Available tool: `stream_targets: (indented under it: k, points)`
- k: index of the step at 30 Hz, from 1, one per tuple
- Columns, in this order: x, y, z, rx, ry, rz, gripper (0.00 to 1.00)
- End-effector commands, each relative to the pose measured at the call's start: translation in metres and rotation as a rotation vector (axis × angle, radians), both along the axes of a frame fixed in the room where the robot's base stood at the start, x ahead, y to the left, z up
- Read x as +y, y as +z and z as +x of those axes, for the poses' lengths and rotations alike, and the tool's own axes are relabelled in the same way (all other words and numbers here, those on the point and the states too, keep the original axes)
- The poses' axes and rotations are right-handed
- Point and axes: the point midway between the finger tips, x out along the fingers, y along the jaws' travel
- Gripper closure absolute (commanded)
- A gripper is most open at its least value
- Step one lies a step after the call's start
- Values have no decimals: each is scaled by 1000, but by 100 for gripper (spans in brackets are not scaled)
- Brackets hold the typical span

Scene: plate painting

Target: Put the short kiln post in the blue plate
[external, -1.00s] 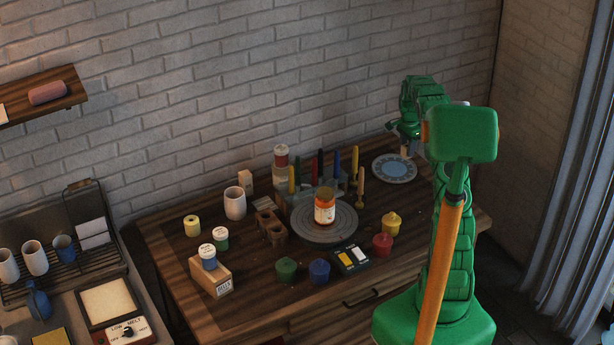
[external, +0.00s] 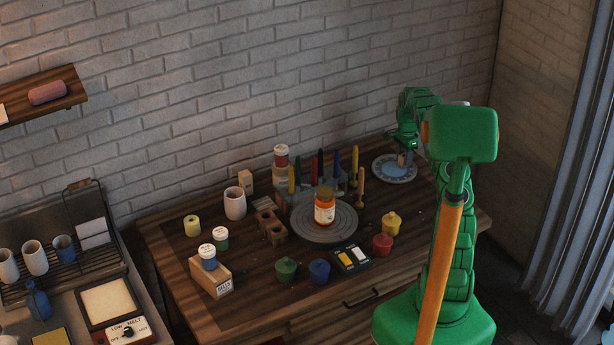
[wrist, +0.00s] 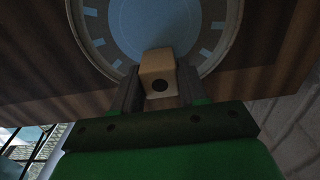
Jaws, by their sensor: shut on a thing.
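The blue plate (external: 381,170) lies flat at the back right of the table, with a pale patterned rim; it also fills the top of the wrist view (wrist: 100,28). My gripper (external: 402,158) is over the plate's right part. In the wrist view my gripper (wrist: 158,92) is shut on a tan block with a dark round hole in its end, the short kiln post (wrist: 157,68). The post overlaps the plate's rim and centre in that view. Whether the post touches the plate I cannot tell.
Candlesticks and coloured tapers (external: 361,185) stand left of the plate. Yellow (external: 391,223) and red (external: 382,245) pots sit in front. The brick wall is close behind the plate.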

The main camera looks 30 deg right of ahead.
Motion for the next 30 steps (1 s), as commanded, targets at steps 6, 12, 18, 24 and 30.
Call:
stream_targets:
  k: [6,12,18,24,30]
  points:
    - [0,0,0,-2,-1,0,91]
    - [-1,-2,0,-2,-2,-1,41]
    - [-1,-2,0,-2,-1,-1,32]
    - [-1,-1,0,-2,-1,-1,32]
    - [-1,11,1,-4,-1,-1,32]
